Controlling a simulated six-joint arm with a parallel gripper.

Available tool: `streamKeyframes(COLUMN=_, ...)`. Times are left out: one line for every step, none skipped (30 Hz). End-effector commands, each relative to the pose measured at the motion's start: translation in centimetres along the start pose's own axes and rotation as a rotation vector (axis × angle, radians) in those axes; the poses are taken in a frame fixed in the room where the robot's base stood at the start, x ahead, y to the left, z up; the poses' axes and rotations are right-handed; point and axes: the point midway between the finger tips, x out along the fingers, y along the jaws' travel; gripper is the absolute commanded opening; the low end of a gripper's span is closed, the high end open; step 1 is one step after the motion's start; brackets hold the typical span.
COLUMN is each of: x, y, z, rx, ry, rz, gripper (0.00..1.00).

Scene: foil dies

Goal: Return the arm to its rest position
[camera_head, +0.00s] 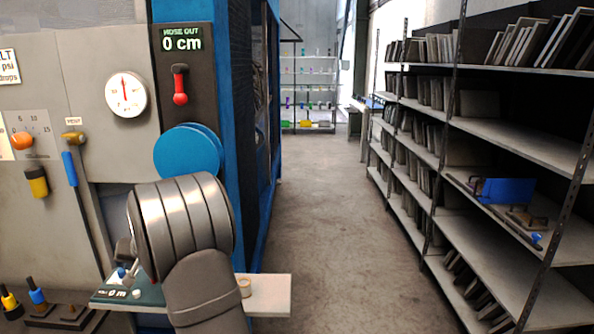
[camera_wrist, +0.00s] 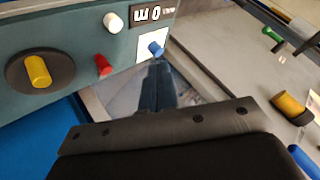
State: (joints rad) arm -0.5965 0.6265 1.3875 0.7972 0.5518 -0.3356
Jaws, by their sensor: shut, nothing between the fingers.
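My gripper (camera_wrist: 156,85) is shut and empty in the wrist view. Its dark fingertips are just below a blue button (camera_wrist: 155,48) on a white square of a teal control panel (camera_wrist: 75,38); I cannot tell whether they touch it. In the head view my arm's large grey wrist stands in front of the machine and hides most of the gripper. The teal panel (camera_head: 150,295) shows there on a ledge beside the arm.
The panel carries a yellow knob (camera_wrist: 38,70), a red knob (camera_wrist: 103,66) and a white knob (camera_wrist: 113,22). The machine (camera_head: 60,100) has a gauge (camera_head: 126,94) and a red lever (camera_head: 180,92). Shelves (camera_head: 520,150) stand right; the aisle floor (camera_head: 320,210) is clear.

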Motion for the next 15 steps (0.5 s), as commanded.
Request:
streamKeyframes(x=0.8, y=0.6, z=0.7, rx=0.003, ry=-0.005, rz=0.001, gripper=0.00)
streamKeyframes(x=1.2, y=0.9, z=1.0, rx=0.004, ry=-0.005, rz=0.001, gripper=0.00)
streamKeyframes(x=1.8, y=1.3, z=1.4, rx=0.003, ry=-0.005, rz=0.002, gripper=0.00)
streamKeyframes(x=2.2, y=1.6, z=1.7, rx=0.004, ry=-0.005, rz=0.001, gripper=0.00)
streamKeyframes(x=2.6, y=1.9, z=2.0, rx=0.003, ry=-0.004, rz=0.002, gripper=0.00)
streamKeyframes(x=1.4, y=0.9, z=1.0, rx=-0.003, ry=0.004, rz=-0.002, gripper=0.00)
streamKeyframes(x=0.9, y=0.6, z=0.6, rx=-0.003, ry=0.005, rz=-0.001, gripper=0.00)
streamKeyframes(x=1.0, y=0.8, z=0.8, rx=0.001, ry=0.000, rz=0.000, gripper=0.00)
streamKeyframes(x=2.0, y=1.5, z=1.6, rx=0.004, ry=-0.005, rz=0.002, gripper=0.00)
streamKeyframes(x=2.5, y=1.8, z=1.9, rx=0.004, ry=-0.006, rz=0.002, gripper=0.00)
streamKeyframes(x=2.1, y=1.6, z=1.5, rx=0.001, ry=0.001, rz=0.000, gripper=0.00)
streamKeyframes(x=1.2, y=0.9, z=0.8, rx=-0.002, ry=0.004, rz=-0.002, gripper=0.00)
streamKeyframes(x=0.8, y=0.6, z=0.5, rx=-0.003, ry=0.004, rz=-0.002, gripper=0.00)
streamKeyframes(x=0.3, y=0.2, z=0.2, rx=-0.002, ry=0.005, rz=-0.002, gripper=0.00)
streamKeyframes(x=-0.2, y=-0.2, z=-0.2, rx=-0.002, ry=0.004, rz=-0.002, gripper=0.00)
